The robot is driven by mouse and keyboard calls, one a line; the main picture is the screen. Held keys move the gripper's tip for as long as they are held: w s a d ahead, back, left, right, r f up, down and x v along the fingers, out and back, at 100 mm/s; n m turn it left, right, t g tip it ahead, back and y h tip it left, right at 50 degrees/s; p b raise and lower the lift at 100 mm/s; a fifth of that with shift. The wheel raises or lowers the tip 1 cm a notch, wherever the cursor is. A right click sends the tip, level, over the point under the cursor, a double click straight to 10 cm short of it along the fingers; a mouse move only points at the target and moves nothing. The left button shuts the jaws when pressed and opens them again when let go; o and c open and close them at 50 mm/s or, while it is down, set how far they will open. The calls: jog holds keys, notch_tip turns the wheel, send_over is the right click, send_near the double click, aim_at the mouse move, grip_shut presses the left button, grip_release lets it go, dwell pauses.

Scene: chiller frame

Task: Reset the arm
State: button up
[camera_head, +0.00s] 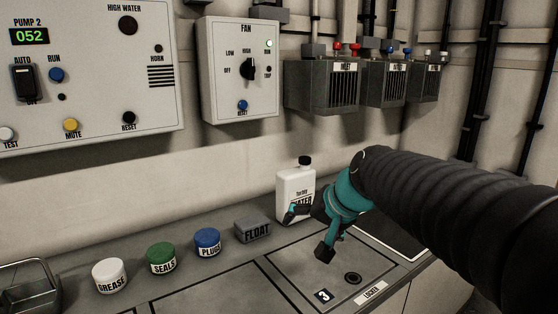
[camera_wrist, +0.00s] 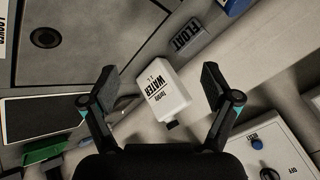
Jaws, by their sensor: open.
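My gripper (camera_head: 310,232) is at the end of my dark, ribbed arm, which reaches in from the right over the bench in the head view. In the wrist view its two fingers (camera_wrist: 157,85) are spread apart. A white water bottle (camera_head: 295,192) with a black cap stands on the bench against the wall, just behind my gripper. In the wrist view the bottle (camera_wrist: 163,92) appears between the fingers, with nothing seen pressed against it. My gripper partly hides the bottle's lower right side in the head view.
A grey FLOAT block (camera_head: 254,230) and the PLUGS (camera_head: 207,242), SEALS (camera_head: 162,258) and GREASE (camera_head: 110,275) tubs line the bench's back. A locker lid (camera_head: 330,277) lies below my gripper. Above are a FAN panel (camera_head: 235,90), a PUMP 2 panel (camera_head: 90,100) and grey terminal boxes (camera_head: 320,90).

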jog(key=s+d+f+n+h, duration=0.1)
jog(key=s+d+f, duration=0.2)
jog(key=s, duration=0.4)
jog(key=s+d+f+h, duration=0.2)
jog(key=s+d+f, duration=0.1)
jog(key=s, duration=0.4)
jog(key=s+d+f+n+g+h, duration=0.1)
jog(key=s+d+f, duration=0.2)
jog(key=s, duration=0.4)
jog(key=shift+d+f+n, duration=0.25)
jog(key=shift+f+n, duration=0.05)
jog(key=shift+f, duration=0.15)
jog(key=shift+c, duration=0.2)
